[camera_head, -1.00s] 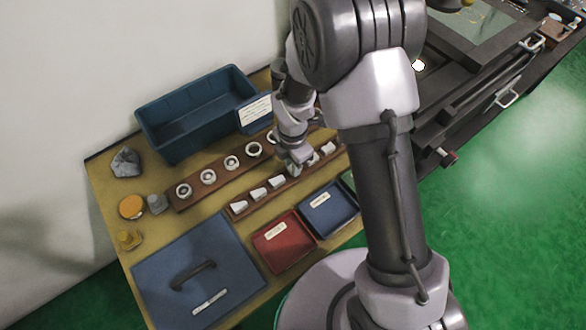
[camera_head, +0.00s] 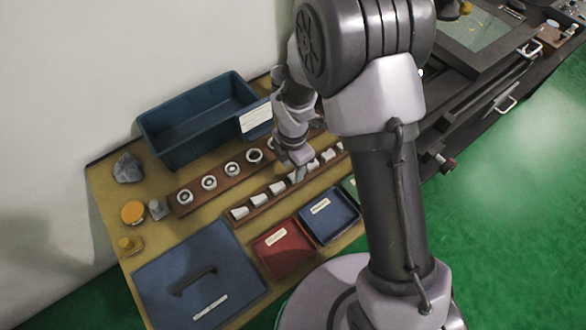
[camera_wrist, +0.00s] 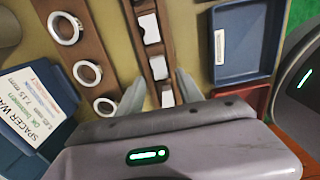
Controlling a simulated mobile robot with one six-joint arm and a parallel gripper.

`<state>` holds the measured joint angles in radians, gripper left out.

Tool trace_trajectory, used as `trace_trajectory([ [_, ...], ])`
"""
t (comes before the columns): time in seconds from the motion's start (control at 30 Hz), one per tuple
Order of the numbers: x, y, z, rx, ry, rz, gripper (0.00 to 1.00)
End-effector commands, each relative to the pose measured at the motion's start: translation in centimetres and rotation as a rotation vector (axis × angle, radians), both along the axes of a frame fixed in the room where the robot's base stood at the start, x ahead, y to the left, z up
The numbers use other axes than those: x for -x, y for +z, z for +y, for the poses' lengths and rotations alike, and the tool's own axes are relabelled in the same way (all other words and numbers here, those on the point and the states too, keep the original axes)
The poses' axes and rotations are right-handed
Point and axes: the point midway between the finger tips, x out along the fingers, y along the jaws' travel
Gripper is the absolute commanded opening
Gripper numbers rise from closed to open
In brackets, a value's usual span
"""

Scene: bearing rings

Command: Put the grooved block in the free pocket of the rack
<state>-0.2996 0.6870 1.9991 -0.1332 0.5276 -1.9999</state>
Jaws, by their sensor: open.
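A long brown rack (camera_head: 250,213) holds several small white blocks (camera_head: 240,212) in a row. In the wrist view the rack (camera_wrist: 131,10) runs up the picture, with white blocks (camera_wrist: 147,27) in it. My gripper (camera_head: 299,176) is over the middle of this rack. In the wrist view its two fingers (camera_wrist: 160,76) are apart, one on each side of the rack, with a white block (camera_wrist: 158,68) between them and nothing gripped. I cannot tell which block is grooved or which pocket is free; my gripper hides part of the row.
A second brown strip (camera_head: 180,209) with white rings lies behind the rack. A blue bin (camera_head: 165,150) stands at the back. Red (camera_head: 285,262) and blue (camera_head: 330,222) trays lie in front. A blue lidded box (camera_head: 170,262), orange jar (camera_head: 132,212) and grey piece (camera_head: 159,209) are at left.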

Motion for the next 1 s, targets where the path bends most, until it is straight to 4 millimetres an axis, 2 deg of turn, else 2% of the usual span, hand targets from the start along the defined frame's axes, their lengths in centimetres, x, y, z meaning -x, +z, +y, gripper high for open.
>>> trace_trajectory([
  [0.03,-0.1,2.4,0.0,-0.001,-0.001,-0.003,0.43],
  [0.2,-0.1,6.8,0.0,0.000,0.001,-0.002,0.43],
  [0.33,0.0,8.5,0.0,-0.001,0.000,-0.001,0.43],
  [0.5,0.0,9.2,-0.1,-0.001,-0.013,-0.004,0.43],
  [0.57,0.0,10.8,-0.4,-0.012,-0.097,-0.022,0.43],
  [0.67,0.9,17.1,-2.3,-0.070,-0.474,-0.085,0.43],
  [0.7,2.0,20.3,-3.3,-0.112,-0.688,-0.112,0.43],
  [0.77,4.2,24.7,-4.8,-0.193,-1.034,-0.140,0.43],
  [0.8,6.0,27.1,-5.7,-0.253,-1.258,-0.147,0.43],
  [0.9,10.6,31.3,-7.4,-0.419,-1.765,-0.131,0.43],
  [1.0,14.3,33.2,-8.1,-0.571,-2.142,-0.074,0.43],
])
